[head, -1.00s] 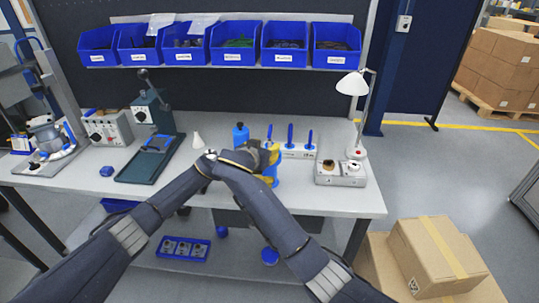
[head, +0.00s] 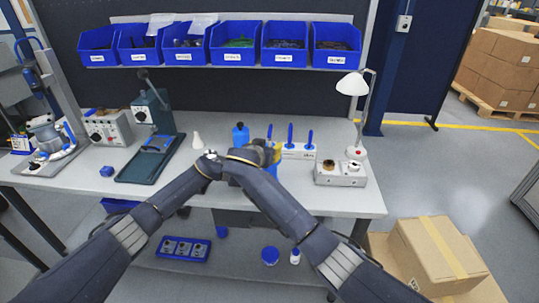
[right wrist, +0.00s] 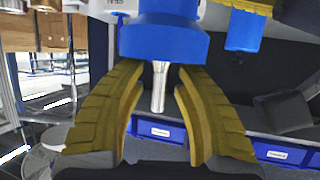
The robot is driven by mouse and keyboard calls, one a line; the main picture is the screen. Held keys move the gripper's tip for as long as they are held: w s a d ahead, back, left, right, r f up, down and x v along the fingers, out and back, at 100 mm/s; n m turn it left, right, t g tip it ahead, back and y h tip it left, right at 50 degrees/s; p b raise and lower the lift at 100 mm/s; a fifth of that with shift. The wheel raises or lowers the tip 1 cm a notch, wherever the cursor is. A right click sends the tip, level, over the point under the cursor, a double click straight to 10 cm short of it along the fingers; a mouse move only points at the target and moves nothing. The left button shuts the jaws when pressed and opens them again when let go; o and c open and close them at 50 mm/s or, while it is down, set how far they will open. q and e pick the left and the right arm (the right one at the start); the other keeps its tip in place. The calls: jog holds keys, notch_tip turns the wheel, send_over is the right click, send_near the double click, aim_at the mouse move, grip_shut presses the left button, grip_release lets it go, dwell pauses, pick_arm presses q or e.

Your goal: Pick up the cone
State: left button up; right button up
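A small white cone (head: 197,141) stands upright on the workbench (head: 345,200), between the green press and a blue bottle, in the head view. My right gripper (head: 270,156) is to the right of the cone and apart from it, mostly covered by my own arm. In the right wrist view its yellow fingers (right wrist: 158,105) are open on both sides of a metal shaft (right wrist: 159,85) under a round blue body (right wrist: 165,38). Gaps show between the fingers and the shaft. The end of my left arm meets the right arm in the picture, and its fingers are hidden.
The blue bottle (head: 241,134) and a white rack (head: 297,152) with blue-handled tools stand near my right gripper. The green press (head: 152,140) is left of the cone. A lamp (head: 353,90) stands at the right. Blue bins (head: 232,57) line the shelf above.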

grip_shut()
dwell(0.5)
jog(key=shift+r, duration=0.1)
notch_tip(320, 180, up, 10)
jog(key=shift+f, duration=0.1)
dwell(0.4)
pick_arm(q)
jog(key=o, duration=0.9)
jog(key=shift+a, duration=0.15)
